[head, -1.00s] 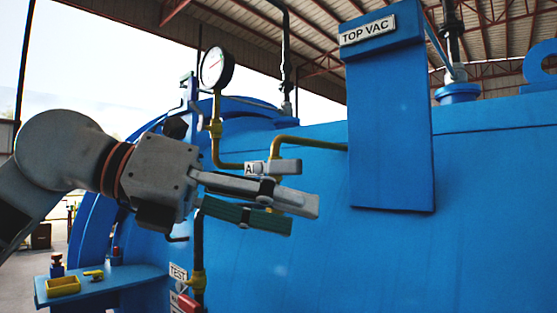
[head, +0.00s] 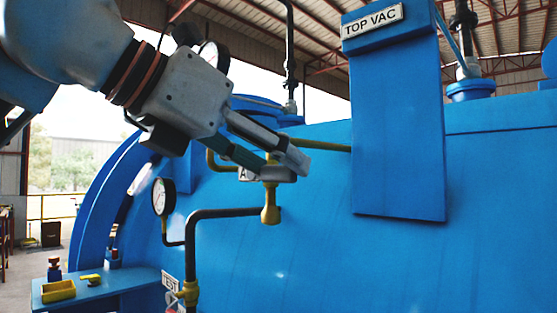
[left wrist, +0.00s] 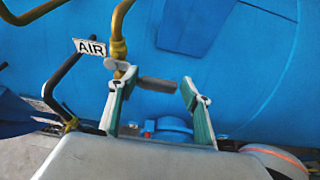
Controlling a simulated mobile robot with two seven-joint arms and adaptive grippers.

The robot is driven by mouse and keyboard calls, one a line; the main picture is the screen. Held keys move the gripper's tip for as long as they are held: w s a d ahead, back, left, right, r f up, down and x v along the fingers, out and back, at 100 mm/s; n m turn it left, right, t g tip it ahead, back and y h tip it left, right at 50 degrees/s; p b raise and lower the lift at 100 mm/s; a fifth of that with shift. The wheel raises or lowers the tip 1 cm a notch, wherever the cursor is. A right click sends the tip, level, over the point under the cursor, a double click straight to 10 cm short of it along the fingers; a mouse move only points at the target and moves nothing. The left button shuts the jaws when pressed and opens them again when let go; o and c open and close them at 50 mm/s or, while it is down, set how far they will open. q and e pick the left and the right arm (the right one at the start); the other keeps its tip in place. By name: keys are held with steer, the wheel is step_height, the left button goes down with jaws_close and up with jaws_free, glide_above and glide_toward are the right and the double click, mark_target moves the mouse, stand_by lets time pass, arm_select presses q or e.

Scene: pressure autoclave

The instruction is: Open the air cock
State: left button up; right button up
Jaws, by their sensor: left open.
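The air cock has a yellow body (head: 270,204) on a yellow pipe in front of the blue vessel; it also shows in the left wrist view (left wrist: 119,50). Its white AIR label (left wrist: 90,46) is partly covered in the head view. A short grey lever (left wrist: 157,84) points sideways from the cock. My left gripper (head: 279,163) comes down at a slant from the upper left, with its fingers at the cock. In the left wrist view the left gripper (left wrist: 157,98) is open, with the lever between its fingers. I cannot tell whether they touch it. My right gripper is out of view.
A blue TOP VAC box (head: 398,120) stands right of the cock. A pressure gauge (head: 163,197) and a dark pipe (head: 222,213) are below left. Another gauge (head: 214,56) is partly hidden behind my arm. A blue shelf (head: 110,285) holds a yellow tray (head: 58,291).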

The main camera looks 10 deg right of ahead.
arm_select(q)
steer(key=shift+x, duration=0.95)
steer(key=c, duration=1.4)
steer(key=shift+o, duration=0.2)
steer(key=shift+r, duration=0.1)
steer(key=r+n, duration=0.1)
steer(key=g, duration=0.1)
steer(key=r+n+h+b, duration=0.1)
steer(key=shift+w+a+r+n, duration=0.3)
steer(key=shift+w+a+r, duration=0.05)
steer(key=shift+w, duration=0.05)
steer(key=w+a+r+n+g+h+b, duration=0.2)
steer(key=w+a+r+n+g+h, duration=0.1)
steer(key=w+n, duration=0.4)
steer(key=shift+a+r+n+h+b, duration=0.3)
steer(key=shift+a+r+n+h, duration=0.75)
steer(key=shift+n, duration=0.85)
steer(key=shift+w+d+f+h, duration=0.1)
steer(key=shift+w+f+h, duration=0.05)
steer(key=shift+f+h, duration=0.1)
